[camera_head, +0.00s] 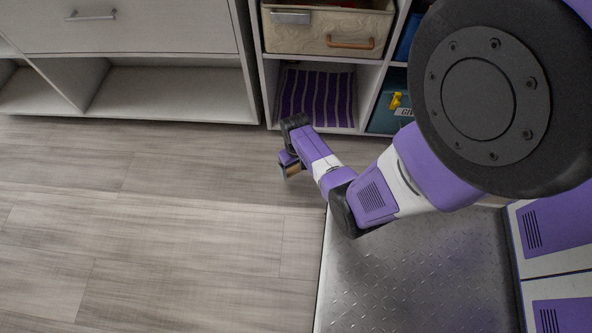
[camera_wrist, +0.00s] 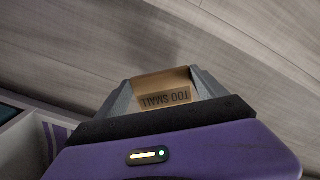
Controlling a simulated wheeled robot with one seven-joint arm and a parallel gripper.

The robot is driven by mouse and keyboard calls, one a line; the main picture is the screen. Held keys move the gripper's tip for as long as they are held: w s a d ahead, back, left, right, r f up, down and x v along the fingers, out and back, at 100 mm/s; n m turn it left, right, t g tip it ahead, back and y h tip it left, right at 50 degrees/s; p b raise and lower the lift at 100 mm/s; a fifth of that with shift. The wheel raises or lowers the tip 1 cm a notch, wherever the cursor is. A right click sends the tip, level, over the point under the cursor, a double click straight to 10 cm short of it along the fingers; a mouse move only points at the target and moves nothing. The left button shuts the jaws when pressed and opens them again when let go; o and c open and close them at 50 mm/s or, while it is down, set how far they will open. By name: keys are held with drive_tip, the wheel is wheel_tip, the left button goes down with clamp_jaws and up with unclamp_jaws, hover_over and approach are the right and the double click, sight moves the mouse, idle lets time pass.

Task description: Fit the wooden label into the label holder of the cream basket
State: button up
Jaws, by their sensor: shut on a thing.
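The cream basket (camera_head: 327,34) sits in an upper cubby of the white shelving in the head view. A grey metal label holder (camera_head: 290,17) is on its front at the upper left, and a brown handle (camera_head: 350,43) is at the lower right. My gripper (camera_head: 292,171) is low over the floor in front of the shelving, apart from the basket. In the wrist view my gripper (camera_wrist: 162,88) is shut on the wooden label (camera_wrist: 163,83), which reads "TOO SMALL" upside down. The label's ends are hidden by the fingers.
Below the basket, a cubby holds a purple striped cloth (camera_head: 316,97). To its right is a teal bin (camera_head: 383,119) with a yellow clip and a white label. A white cabinet (camera_head: 130,35) with open cubbies stands at left. The wooden floor (camera_head: 150,220) is clear.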

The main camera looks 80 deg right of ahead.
sight(296, 170)
wheel_tip(296, 170, up, 8)
drive_tip(key=p, duration=0.3)
drive_tip(key=shift+r, duration=0.2)
drive_tip(key=w+a+r+n, duration=0.2)
drive_tip(key=w+a+r, duration=0.45)
drive_tip(key=w, duration=0.35)
drive_tip(key=w+a+r+n, duration=0.3)
drive_tip(key=w+a+r, duration=0.2)
drive_tip(key=w+r, duration=0.45)
drive_tip(key=w+a+r+n, duration=0.35)
drive_tip(key=w+a, duration=0.25)
drive_tip(key=a, duration=0.4)
drive_tip(key=w+a+r+n, duration=0.2)
drive_tip(key=w+a+r, duration=0.2)
drive_tip(key=w+a, duration=0.4)
drive_tip(key=s+r+p, duration=0.5)
drive_tip(key=r+p, duration=0.7)
drive_tip(key=p, duration=0.2)
drive_tip(key=s+a+r+p, duration=0.1)
drive_tip(key=s+r+p, duration=0.4)
drive_tip(key=r+p, duration=0.7)
drive_tip(key=shift+s+a+r+p, duration=0.15)
drive_tip(key=shift+p, duration=0.85)
